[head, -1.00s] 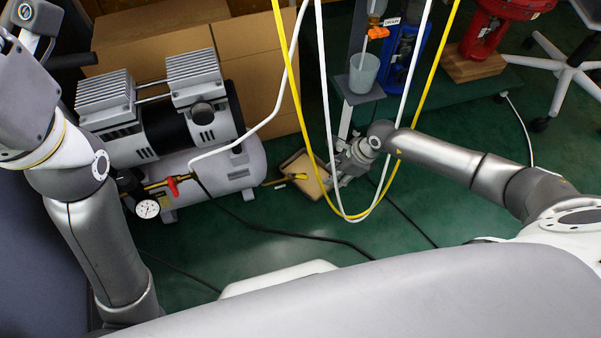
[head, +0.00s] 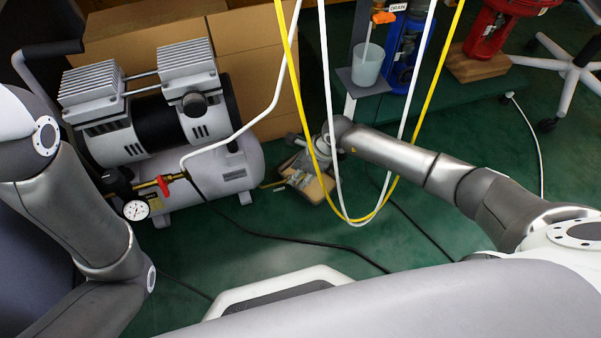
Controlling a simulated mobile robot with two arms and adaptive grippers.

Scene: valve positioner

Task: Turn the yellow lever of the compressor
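The compressor (head: 222,178) stands at the left, with a silver tank, a black motor and two finned heads. A thin yellow piece, which looks like the yellow lever (head: 271,184), shows low beside the right end of the tank; most of it is hidden. My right gripper (head: 292,178) is beside it, over a small tan box, partly behind the hanging hoses. It is too small and cluttered to tell whether its fingers are open or touch the lever. A red handle (head: 163,186) sits on the brass outlet near the gauge (head: 136,209). My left arm shows at the left; its gripper is out of view.
Yellow (head: 295,105) and white hoses (head: 327,105) hang in loops before my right forearm. Cardboard boxes (head: 255,62) stand behind the compressor. A cup (head: 367,65) sits on a shelf behind the hoses. Black cables cross the green floor (head: 260,222), which is otherwise mostly open.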

